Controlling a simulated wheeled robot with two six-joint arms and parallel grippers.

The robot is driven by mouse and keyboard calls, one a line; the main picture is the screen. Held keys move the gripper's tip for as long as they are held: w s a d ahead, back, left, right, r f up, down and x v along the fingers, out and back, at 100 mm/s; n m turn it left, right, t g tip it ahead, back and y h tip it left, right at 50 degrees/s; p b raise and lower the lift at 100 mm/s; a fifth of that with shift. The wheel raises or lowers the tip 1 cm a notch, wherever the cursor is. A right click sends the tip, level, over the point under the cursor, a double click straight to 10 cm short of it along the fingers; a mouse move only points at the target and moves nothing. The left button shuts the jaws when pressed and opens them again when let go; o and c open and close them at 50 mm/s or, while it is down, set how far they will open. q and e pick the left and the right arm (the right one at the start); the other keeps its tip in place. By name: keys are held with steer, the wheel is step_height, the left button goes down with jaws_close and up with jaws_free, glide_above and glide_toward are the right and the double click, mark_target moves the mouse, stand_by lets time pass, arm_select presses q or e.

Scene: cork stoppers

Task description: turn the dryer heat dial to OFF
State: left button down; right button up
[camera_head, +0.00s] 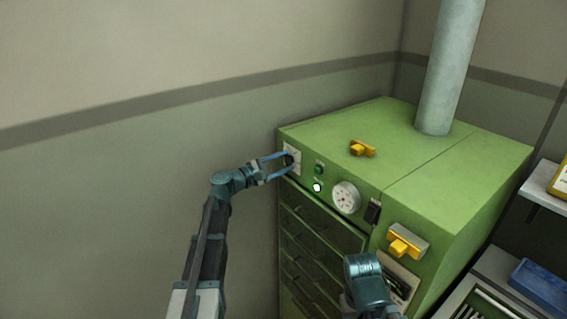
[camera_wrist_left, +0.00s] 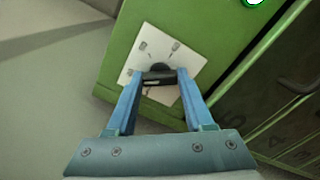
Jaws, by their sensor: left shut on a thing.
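The heat dial is a small black knob (camera_wrist_left: 158,70) on a square white plate (camera_wrist_left: 184,65) with small grey marks. In the head view the plate (camera_head: 291,153) sits at the left end of the green dryer's (camera_head: 345,150) front panel. My left gripper (camera_head: 287,160) reaches it from the left. In the left wrist view its two blue fingers (camera_wrist_left: 157,82) are shut on the knob, one on each side. The fingers partly hide the knob, and I cannot read its setting. My right arm shows at the bottom, but its fingers do not show.
Right of the dial are a green button (camera_head: 319,169), a lit lamp (camera_head: 317,187), a round gauge (camera_head: 346,197) and a black switch (camera_head: 373,211). A yellow handle (camera_head: 404,246) is on the front; another yellow piece (camera_head: 362,148) is on top. Drawers lie below.

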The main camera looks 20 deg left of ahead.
arm_select(q)
steer(key=n, duration=1)
steer(key=shift+n, duration=0.6)
steer(key=shift+c, duration=1.4)
jaws_free()
steer(key=shift+a, duration=0.1)
steer(key=v, duration=1.3)
steer(key=shift+s+a, duration=0.2)
steer(key=shift+s, duration=0.1)
